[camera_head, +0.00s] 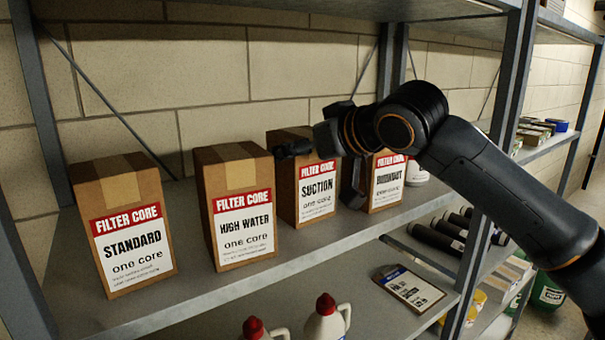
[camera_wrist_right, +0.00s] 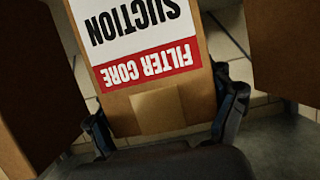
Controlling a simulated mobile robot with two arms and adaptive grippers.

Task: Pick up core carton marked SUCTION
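The SUCTION core carton (camera_head: 316,196) stands upright on the shelf, a brown box with a red and white label. It also shows upside down in the right wrist view (camera_wrist_right: 150,70). My right gripper (camera_head: 322,162) is at the top of this carton, with one finger by each side. In the right wrist view the fingers (camera_wrist_right: 166,118) straddle the carton's taped end and lie close to its edges. I cannot tell whether they touch it. The gripper hides part of the carton's top and right side. My left gripper is not in view.
The HIGH WATER carton (camera_head: 240,222) stands left of it and the STANDARD carton (camera_head: 132,245) farther left. The BURNOUT carton (camera_head: 388,184) is close on the right, partly behind my arm. A rack post (camera_head: 500,110) rises right of it. Red-capped bottles (camera_head: 325,320) stand below.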

